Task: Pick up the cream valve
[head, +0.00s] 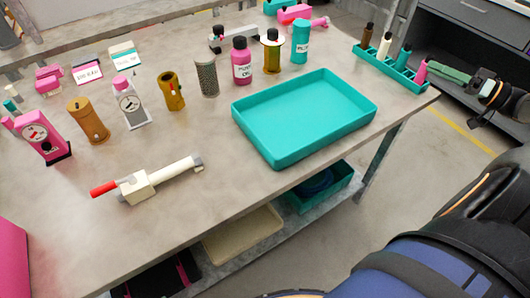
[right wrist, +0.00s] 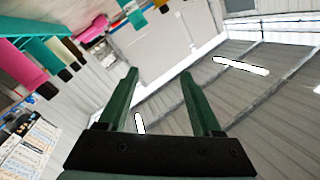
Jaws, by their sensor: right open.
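A slim cream piece with a dark end, which I take for the cream valve (head: 384,45), stands upright in a teal rack (head: 391,70) at the table's right end. A brown, a teal and a pink piece stand in the same row. My right gripper (head: 431,66) is open and empty, just right of the rack near the pink piece. In the right wrist view its two green fingers (right wrist: 159,74) are apart with nothing between them. The rack pieces show there at the upper left, the cream one (right wrist: 61,42) partly hidden. My left gripper is not in view.
A large empty teal tray (head: 268,150) lies left of the rack. A cream tool with a red handle (head: 148,184) lies at the front left. Bottles, including a magenta one (head: 241,62), and pump parts stand along the back. The table's front middle is clear.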

